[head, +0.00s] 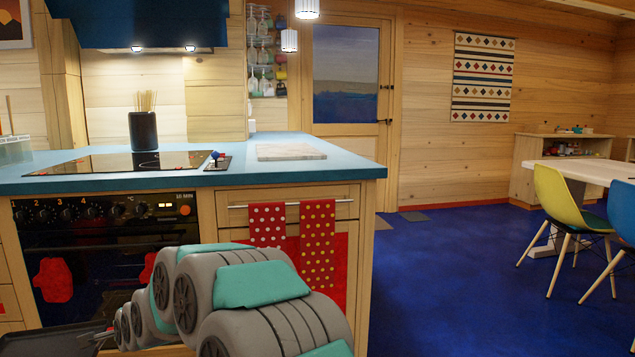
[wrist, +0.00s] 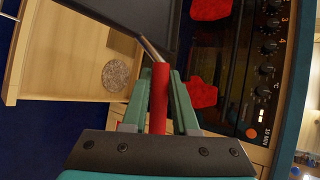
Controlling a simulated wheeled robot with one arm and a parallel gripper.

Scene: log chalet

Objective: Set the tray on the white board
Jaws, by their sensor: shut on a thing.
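The tray is dark, with a red handle on a metal stem; its flat part (head: 45,341) shows at the lower left in the head view, cut off by the frame. It also shows at the top of the wrist view (wrist: 130,14). My gripper (wrist: 160,92) is shut on the red handle, with the green fingers on both sides of it. In the head view my gripper (head: 103,335) is small and low, in front of the oven and below the counter top. The white board (head: 291,152) lies flat and bare on the blue counter, right of the hob.
The blue counter (head: 345,167) carries a black hob (head: 110,164), a dark utensil pot (head: 143,131) and small items by the hob's right edge. Dotted red towels (head: 317,245) hang on a front rail. A round speckled thing (wrist: 116,75) lies on pale wood. Open blue floor is at right.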

